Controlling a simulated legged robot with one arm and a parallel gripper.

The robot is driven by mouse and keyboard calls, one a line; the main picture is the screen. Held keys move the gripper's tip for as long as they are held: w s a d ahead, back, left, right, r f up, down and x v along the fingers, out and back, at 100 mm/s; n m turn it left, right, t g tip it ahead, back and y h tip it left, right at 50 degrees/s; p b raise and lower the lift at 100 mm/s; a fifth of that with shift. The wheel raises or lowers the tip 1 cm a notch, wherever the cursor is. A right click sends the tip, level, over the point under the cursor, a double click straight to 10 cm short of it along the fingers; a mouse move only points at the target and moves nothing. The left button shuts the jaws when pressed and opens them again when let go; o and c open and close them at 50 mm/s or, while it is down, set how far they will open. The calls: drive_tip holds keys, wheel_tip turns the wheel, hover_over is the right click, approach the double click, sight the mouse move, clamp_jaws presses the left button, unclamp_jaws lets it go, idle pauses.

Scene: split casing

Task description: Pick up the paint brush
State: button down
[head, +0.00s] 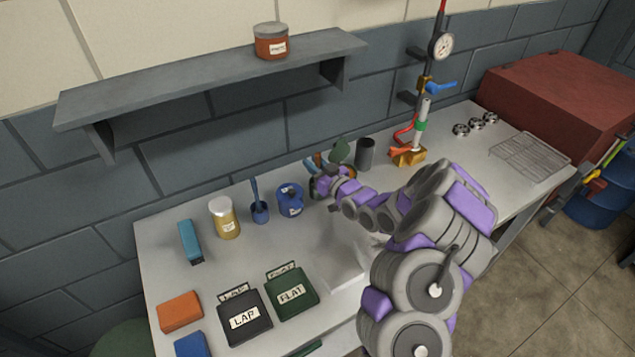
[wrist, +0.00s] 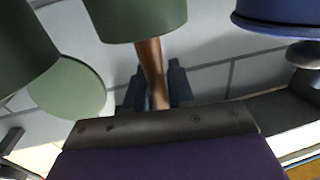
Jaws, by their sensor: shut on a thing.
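My gripper (head: 318,187) is over the back of the bench, beside the blue can (head: 290,200). In the wrist view its dark fingers (wrist: 155,88) are shut on a slim brown handle (wrist: 151,62). The handle runs up to a rounded green part (wrist: 135,18). In the head view the green part (head: 340,150) shows just behind my gripper, which hides most of the handle. I cannot tell whether this is the paint brush. A blue long-handled item (head: 258,203) stands upright left of the blue can, apart from my gripper; its lower end looks like a cup or holder.
A dark cylinder (head: 366,153) and a brass-based gauge stand (head: 408,156) are right of my gripper. A yellow tin (head: 224,218) stands left. LAP (head: 243,318) and FLAT (head: 292,293) boxes are at the front. A wall shelf (head: 210,80) hangs above. The bench's middle is fairly clear.

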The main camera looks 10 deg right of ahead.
wheel_tip(320, 180, up, 10)
drive_tip(key=p, duration=0.2)
drive_tip(key=c, duration=1.5)
unclamp_jaws()
clamp_jaws()
